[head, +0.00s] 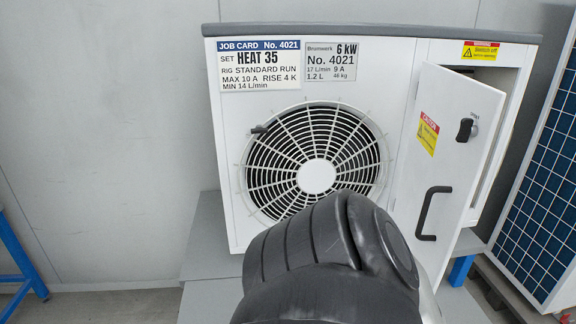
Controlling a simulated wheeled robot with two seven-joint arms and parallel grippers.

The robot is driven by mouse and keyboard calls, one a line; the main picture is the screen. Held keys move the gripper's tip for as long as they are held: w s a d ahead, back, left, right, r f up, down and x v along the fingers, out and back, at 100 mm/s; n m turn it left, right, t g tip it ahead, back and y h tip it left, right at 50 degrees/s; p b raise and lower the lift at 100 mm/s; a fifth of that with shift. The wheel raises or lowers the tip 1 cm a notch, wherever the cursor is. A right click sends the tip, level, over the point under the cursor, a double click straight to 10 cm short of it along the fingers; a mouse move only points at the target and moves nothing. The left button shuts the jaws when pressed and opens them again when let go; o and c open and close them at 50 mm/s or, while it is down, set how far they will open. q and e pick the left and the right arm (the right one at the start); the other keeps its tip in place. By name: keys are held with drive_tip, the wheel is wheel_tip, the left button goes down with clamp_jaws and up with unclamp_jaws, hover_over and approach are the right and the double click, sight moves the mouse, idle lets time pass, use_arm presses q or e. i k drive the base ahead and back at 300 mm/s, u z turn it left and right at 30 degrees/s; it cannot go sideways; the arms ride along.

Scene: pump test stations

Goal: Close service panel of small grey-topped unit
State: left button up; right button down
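The small unit (225,150) is a white box with a grey top (370,30) and a round fan grille. Its service panel (452,115) is a white door at the right of the front. The door stands partly open, swung out toward me, with a gap along its right edge. It bears a black handle (426,214), a black latch knob (465,130) and a yellow and red caution label. A dark arm link of mine covers the lower middle, hiding the door's lower left part. Neither gripper is in view.
The unit stands on a grey plinth (207,235). A job card (259,65) and a rating plate (333,62) are on its front. A blue solar-type panel (545,190) leans at the right edge. A blue frame (18,258) stands at the left, with clear floor between.

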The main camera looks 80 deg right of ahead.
sight(440, 175)
drive_tip(key=z, duration=3.4)
drive_tip(key=i, duration=0.5)
drive_tip(key=k, duration=1)
drive_tip(key=u, duration=1.1)
drive_tip(key=i, duration=1)
drive_tip(key=z, duration=1.9)
